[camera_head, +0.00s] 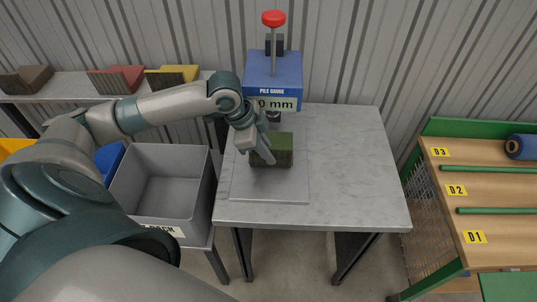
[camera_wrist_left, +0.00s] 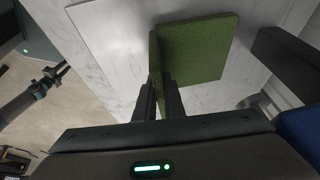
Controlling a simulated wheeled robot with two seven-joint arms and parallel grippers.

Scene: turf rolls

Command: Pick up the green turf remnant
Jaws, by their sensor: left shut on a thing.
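The green turf remnant (camera_head: 276,151) is a small folded or L-shaped piece with a green face and a brown underside. It is at the grey plate on the marble-topped table, in front of the blue pile gauge; I cannot tell whether it touches the plate. My left gripper (camera_head: 268,158) reaches in from the left and is shut on the remnant's edge. In the left wrist view the fingers (camera_wrist_left: 160,98) pinch the narrow upright flap of the green turf (camera_wrist_left: 195,48). My right gripper is not in view.
The blue pile gauge (camera_head: 273,72) with a red knob stands behind the turf. A grey bin (camera_head: 168,157) is left of the table (camera_head: 350,165). Brown, red and yellow-edged wedges lie on the rear shelf. A rack marked D1, D2, D3 (camera_head: 480,195) stands right. The table's right side is clear.

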